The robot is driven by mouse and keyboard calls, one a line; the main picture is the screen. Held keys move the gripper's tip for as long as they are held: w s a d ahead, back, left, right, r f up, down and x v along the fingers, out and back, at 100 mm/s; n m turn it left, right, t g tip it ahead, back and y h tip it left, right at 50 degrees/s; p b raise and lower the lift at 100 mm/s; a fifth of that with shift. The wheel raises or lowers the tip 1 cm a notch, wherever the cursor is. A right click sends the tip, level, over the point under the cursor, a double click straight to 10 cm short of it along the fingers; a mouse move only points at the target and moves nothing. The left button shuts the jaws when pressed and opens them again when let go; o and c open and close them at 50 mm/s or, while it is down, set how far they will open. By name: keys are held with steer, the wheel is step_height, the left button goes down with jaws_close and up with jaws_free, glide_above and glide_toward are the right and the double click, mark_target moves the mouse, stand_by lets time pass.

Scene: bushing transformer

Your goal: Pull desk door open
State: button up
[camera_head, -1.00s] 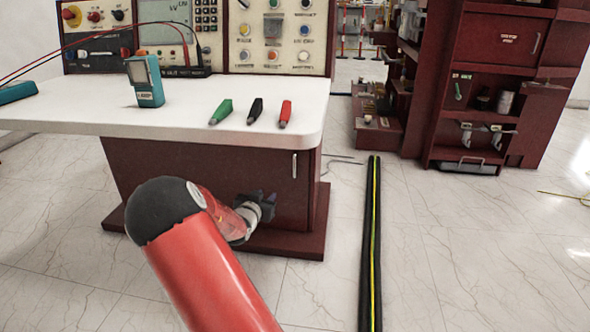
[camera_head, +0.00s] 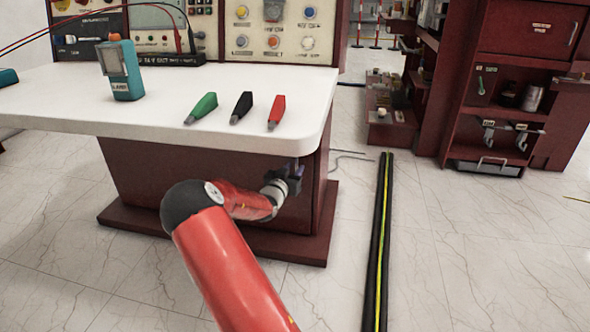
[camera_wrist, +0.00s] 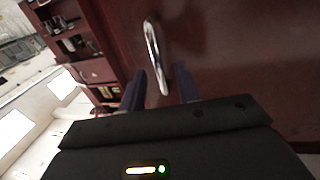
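The desk door (camera_head: 240,165) is a dark red panel under the white desktop, and it looks shut. Its silver handle (camera_wrist: 152,45) is a bar standing out from the panel in the wrist view. In the head view my gripper (camera_head: 294,177) is at the door's right side and hides most of the handle. In the wrist view my gripper (camera_wrist: 161,82) is open, with one dark finger on each side of the handle's near end. I cannot tell whether either finger touches the handle.
The white desktop (camera_head: 60,100) overhangs close above my gripper. It carries a teal meter (camera_head: 121,70) and green, black and red clips. A black cable strip with a yellow-green line (camera_head: 380,240) runs along the floor on the right. A red cabinet (camera_head: 455,100) stands behind it.

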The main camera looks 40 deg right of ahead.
steer(key=shift+w+d, duration=0.35)
steer(key=shift+d, duration=0.3)
jaws_close()
